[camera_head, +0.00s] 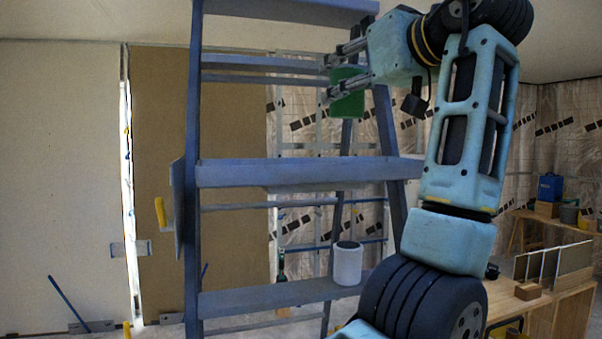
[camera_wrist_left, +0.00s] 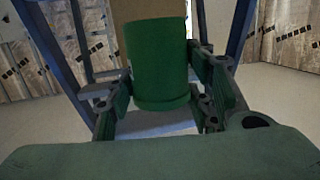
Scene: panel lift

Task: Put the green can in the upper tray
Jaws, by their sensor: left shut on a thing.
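The green can (camera_head: 347,92) is held upright in my left gripper (camera_head: 335,79), whose two fingers close on its sides. In the left wrist view, the can (camera_wrist_left: 160,62) stands between the fingers (camera_wrist_left: 162,108). The can is well above the middle shelf (camera_head: 300,172) of a blue-grey ladder-like stand and apart from it. This stand also has a top board (camera_head: 290,10) and a lower shelf (camera_head: 265,298). I cannot tell for sure which level is the upper tray. My right gripper is not in view.
A white can (camera_head: 347,263) stands on the lower shelf. The visible part of the middle shelf looks bare. The stand's right upright (camera_head: 388,130) is close to my arm.

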